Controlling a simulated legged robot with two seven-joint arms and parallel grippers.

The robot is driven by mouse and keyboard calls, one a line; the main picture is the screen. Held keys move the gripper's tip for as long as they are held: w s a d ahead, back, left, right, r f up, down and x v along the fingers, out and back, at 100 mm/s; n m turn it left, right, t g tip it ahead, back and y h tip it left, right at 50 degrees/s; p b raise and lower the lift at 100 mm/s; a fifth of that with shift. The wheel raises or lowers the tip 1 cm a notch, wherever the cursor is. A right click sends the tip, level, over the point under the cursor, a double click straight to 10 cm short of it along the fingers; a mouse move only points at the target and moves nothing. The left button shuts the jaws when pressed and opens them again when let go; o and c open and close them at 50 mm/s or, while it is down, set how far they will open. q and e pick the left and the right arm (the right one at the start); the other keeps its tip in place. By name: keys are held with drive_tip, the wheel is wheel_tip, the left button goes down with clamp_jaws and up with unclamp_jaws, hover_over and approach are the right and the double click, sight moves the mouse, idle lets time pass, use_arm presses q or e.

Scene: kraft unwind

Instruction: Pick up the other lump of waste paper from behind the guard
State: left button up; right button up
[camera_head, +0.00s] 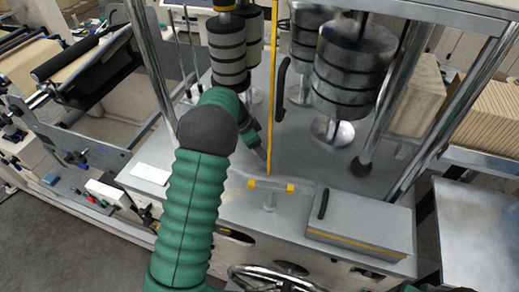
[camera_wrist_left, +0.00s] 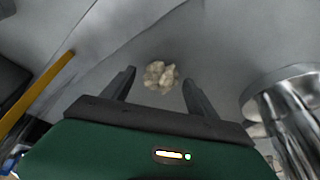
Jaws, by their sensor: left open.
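The lump of waste paper (camera_wrist_left: 160,75), pale and crumpled, lies on the grey metal deck in the left wrist view. I do not see it in the head view. My left gripper (camera_wrist_left: 158,80) is open, its two dark fingers on either side of the lump in the picture. I cannot tell how far above the deck the fingertips are. In the head view my green arm reaches over the deck and the left gripper (camera_head: 263,153) points down beside the yellow-edged guard (camera_head: 273,80). My right gripper is not in view.
A yellow bar (camera_wrist_left: 36,94) runs along the left of the wrist view. A shiny metal foot (camera_wrist_left: 285,88) stands close on the right. Black-banded rollers (camera_head: 352,70) stand on the deck, with a grey box (camera_head: 362,222) at the front right.

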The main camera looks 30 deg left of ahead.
use_arm(q)
drive_tip(key=shift+s, duration=0.1)
drive_tip(key=c, duration=1.4)
